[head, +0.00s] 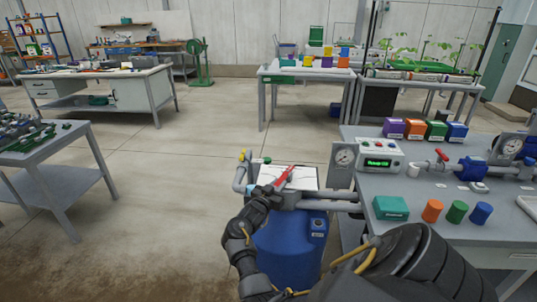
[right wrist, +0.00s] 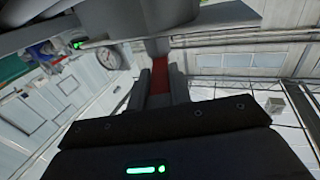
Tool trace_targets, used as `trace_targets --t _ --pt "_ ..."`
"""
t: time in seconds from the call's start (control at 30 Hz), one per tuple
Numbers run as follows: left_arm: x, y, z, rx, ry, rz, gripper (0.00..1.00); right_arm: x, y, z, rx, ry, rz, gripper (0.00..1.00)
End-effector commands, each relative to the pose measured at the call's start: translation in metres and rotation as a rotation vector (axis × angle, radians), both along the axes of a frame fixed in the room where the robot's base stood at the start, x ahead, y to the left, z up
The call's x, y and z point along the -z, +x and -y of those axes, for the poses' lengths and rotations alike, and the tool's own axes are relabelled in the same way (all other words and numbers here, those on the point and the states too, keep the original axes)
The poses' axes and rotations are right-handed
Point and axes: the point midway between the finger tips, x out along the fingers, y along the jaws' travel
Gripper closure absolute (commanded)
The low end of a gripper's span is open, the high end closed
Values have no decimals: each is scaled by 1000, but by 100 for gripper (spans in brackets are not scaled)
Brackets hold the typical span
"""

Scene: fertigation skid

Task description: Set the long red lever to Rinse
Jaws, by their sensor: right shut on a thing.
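The long red lever (head: 284,177) sits over the grey pipework above the blue tank, slanting up and to the right in the head view. My right gripper (head: 271,189) is shut on the lever. In the right wrist view the red lever (right wrist: 160,76) shows between the two dark fingers (right wrist: 160,88). The gripper and wrist hide part of the lever and its pivot. A pale panel (head: 302,175) lies behind the lever; I cannot read a Rinse mark on it. My left gripper is out of view.
The blue tank (head: 288,247) stands below the pipes (head: 318,205). Right of it, a bench (head: 393,247) carries a gauge (head: 344,157), a control box (head: 379,162), a small red valve handle (head: 442,155) and coloured caps.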

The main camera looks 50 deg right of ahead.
Motion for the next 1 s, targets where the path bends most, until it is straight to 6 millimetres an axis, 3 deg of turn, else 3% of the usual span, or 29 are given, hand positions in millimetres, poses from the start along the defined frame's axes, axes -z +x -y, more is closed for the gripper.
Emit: trace_targets --t 0.4,0.43,0.57,0.87,1.0 --pt "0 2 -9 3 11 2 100 2 -3 2 12 1 -2 100" --pt "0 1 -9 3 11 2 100 1 -3 2 12 1 -2 76" --pt "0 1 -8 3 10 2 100 1 -2 2 11 1 -2 59" --pt "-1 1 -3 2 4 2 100 0 -2 0 10 0 -1 58" --pt "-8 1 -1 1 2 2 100 -1 -3 -14 9 2 -1 58"
